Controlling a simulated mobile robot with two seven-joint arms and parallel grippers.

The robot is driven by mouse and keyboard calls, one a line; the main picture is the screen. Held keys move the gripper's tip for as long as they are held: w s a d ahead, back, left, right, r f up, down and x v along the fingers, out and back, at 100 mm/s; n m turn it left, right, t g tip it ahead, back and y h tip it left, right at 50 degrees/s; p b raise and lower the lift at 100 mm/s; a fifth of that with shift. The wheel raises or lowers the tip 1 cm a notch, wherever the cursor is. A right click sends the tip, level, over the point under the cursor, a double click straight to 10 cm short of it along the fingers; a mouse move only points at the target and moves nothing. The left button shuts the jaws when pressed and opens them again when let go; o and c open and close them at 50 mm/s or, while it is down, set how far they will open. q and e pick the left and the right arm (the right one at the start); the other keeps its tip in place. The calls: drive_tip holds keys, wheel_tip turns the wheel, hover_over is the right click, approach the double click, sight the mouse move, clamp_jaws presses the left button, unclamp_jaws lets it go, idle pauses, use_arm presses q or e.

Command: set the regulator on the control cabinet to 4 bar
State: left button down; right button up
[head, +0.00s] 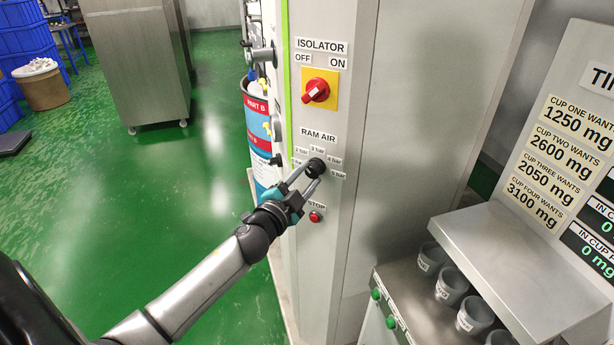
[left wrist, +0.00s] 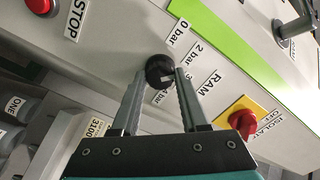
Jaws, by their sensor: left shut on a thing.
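The regulator is a small black round knob (head: 317,166) under the RAM AIR label (head: 317,135) on the grey control cabinet (head: 338,240). Bar labels ring it, with 4 bar (head: 335,160) at its upper right. My left gripper (head: 310,178) reaches in from the lower left and is shut on the knob. In the left wrist view the two fingers (left wrist: 161,82) sit on either side of the knob (left wrist: 159,68). I cannot tell which label the knob points to, and the fingers hide part of the scale. My right gripper is not in view.
A red isolator switch (head: 316,90) on a yellow plate is above the knob. A red STOP button (head: 315,216) is just below my gripper. A blue and red drum (head: 258,130) stands left of the cabinet. Grey cups (head: 451,287) stand at the right.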

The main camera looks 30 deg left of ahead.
use_arm(q)
drive_tip(key=m, duration=0.4)
drive_tip(key=shift+m, duration=0.3)
drive_tip(key=m, duration=0.5)
drive_tip(key=shift+r, duration=0.1)
drive_tip(key=m+p, duration=0.1)
drive_tip(key=m, duration=0.4)
drive_tip(key=shift+r, duration=0.1)
drive_tip(key=shift+m, duration=2.3)
drive_tip(key=shift+c, duration=2.2)
unclamp_jaws()
drive_tip(key=shift+s, duration=0.1)
